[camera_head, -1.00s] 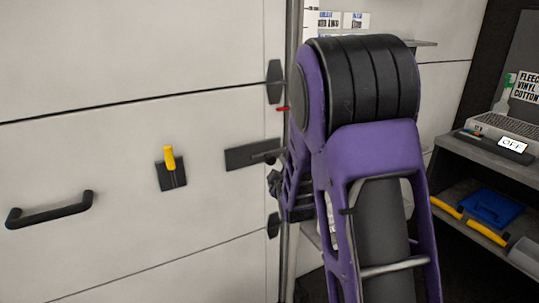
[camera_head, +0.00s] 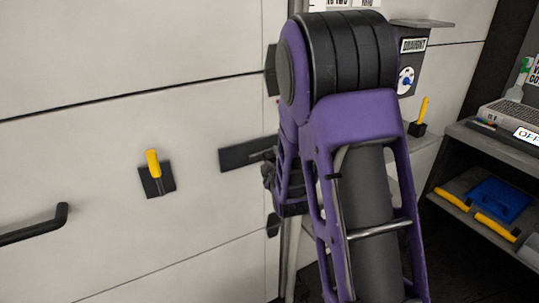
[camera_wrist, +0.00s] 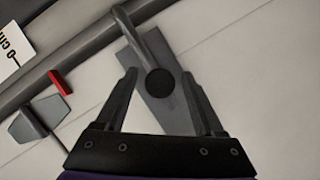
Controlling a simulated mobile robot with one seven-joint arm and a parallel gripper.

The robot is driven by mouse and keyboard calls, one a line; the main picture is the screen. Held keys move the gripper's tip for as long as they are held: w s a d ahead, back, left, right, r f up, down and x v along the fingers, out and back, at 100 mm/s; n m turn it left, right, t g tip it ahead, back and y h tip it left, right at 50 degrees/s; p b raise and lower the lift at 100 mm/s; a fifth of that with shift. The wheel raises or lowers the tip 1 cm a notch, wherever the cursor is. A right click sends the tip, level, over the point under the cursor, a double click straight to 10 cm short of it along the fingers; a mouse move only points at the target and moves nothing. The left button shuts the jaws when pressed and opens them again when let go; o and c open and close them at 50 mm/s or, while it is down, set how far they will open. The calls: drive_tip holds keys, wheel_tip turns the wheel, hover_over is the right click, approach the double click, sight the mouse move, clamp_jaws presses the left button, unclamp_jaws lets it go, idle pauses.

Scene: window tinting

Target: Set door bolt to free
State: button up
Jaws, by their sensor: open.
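A dark rectangular plate (camera_head: 240,154) is fixed on the pale door panel beside the upright pole; I take it for the door bolt's plate. In the wrist view the plate (camera_wrist: 178,108) carries a round black knob (camera_wrist: 160,82), and a grey bent rod (camera_wrist: 122,22) runs near it to the pole. My gripper (camera_wrist: 158,74) is open, with one finger on each side of the knob; I cannot tell whether they touch it. In the head view my gripper (camera_head: 271,177) is partly hidden by my purple arm at the plate's right end.
A yellow lever (camera_head: 153,163) on a dark plate and a black handle (camera_head: 35,226) are on the door to the left. A red tab (camera_wrist: 60,82) sits by the pole (camera_wrist: 60,65).

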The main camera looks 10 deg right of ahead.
drive_tip(key=shift+w, duration=0.15)
clamp_jaws()
idle(0.4)
idle(1.0)
